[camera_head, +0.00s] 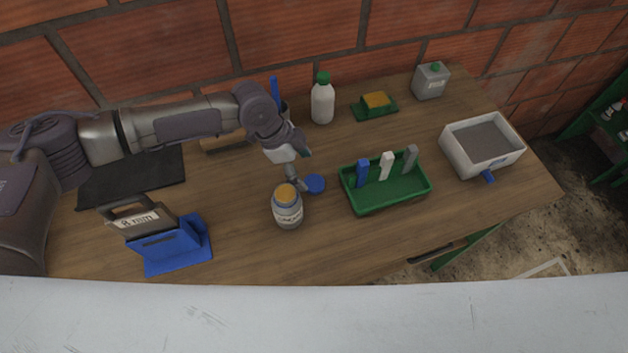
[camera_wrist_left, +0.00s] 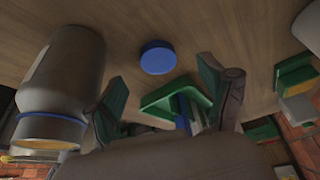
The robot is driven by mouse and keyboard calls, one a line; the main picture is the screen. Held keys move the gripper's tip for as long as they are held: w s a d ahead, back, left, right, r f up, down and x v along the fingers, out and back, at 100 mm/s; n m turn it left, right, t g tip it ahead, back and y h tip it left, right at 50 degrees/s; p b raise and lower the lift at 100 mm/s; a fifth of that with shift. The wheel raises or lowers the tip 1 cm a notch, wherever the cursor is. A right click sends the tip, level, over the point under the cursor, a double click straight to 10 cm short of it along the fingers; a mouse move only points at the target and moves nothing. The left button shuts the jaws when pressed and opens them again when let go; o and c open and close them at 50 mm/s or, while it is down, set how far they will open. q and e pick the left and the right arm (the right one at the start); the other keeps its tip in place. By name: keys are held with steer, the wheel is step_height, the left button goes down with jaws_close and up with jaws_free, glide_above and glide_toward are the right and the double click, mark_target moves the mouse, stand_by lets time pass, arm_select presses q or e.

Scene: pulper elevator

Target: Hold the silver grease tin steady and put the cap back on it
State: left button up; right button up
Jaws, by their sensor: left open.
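The silver grease tin (camera_head: 288,215) stands upright and uncapped on the wooden table, with yellow-orange grease showing at its top. In the left wrist view the tin (camera_wrist_left: 65,75) is at the left, just outside one finger. The round blue cap (camera_head: 315,184) lies flat on the table, right of the tin and apart from it. My left gripper (camera_head: 302,167) is open and empty, just above and behind the cap. In the left wrist view the cap (camera_wrist_left: 157,57) shows between the open fingers, beyond their tips. My right gripper is not in view.
A green tray (camera_head: 388,204) with upright blue, white and grey pieces stands right of the cap. A blue stand (camera_head: 178,252) is at the left. The table's front right is clear.

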mark_target(314, 182)
arm_select(q)
steer(key=p+x, duration=0.1)
steer(key=x, duration=0.2)
steer(key=shift+s+d+f, duration=0.2)
steer(key=shift+d+f, duration=0.05)
steer(key=shift+d, duration=0.05)
steer(key=shift+d+f+p, duration=0.15)
steer(key=shift+f+p, duration=0.15)
steer(key=shift+f, duration=0.15)
steer(key=shift+c, duration=0.9)
steer(key=c, duration=0.6)
